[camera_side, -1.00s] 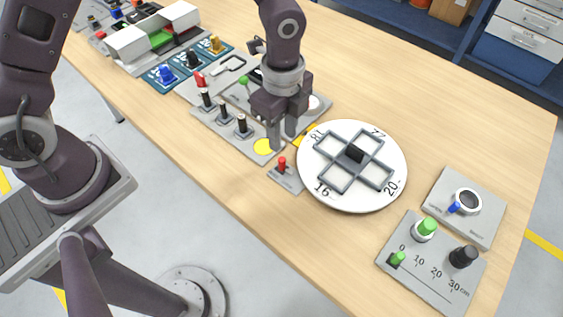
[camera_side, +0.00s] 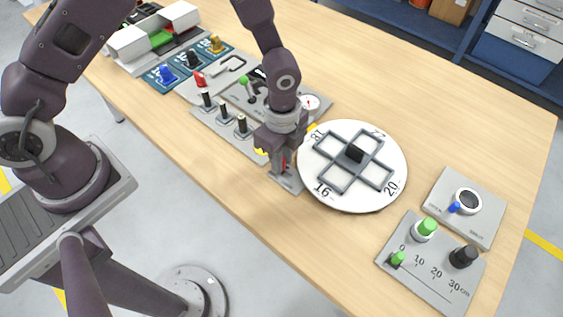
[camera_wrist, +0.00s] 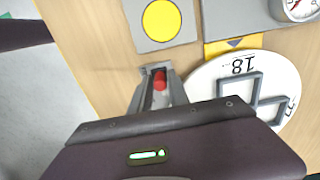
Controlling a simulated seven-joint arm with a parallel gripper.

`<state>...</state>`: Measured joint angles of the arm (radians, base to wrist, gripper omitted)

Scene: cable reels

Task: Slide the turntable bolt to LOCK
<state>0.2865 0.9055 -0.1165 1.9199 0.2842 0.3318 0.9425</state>
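The turntable bolt is a small red knob (camera_wrist: 160,78) on a narrow grey plate (camera_side: 291,182) at the near left side of the turntable. My gripper (camera_side: 281,168) is lowered over this plate, pointing down. In the wrist view the knob shows between the tips of my two fingers (camera_wrist: 160,90), which stand apart on either side of it. Whether they touch it I cannot tell. In the side view the fingers hide most of the knob. The white turntable (camera_side: 391,186) carries a grey cross-shaped frame with a black block. The LOCK marking is not readable.
A pressure gauge (camera_side: 309,102) stands behind. A slider panel (camera_side: 420,274) and a dial panel (camera_side: 482,224) lie at the right. The table's near edge is close by.

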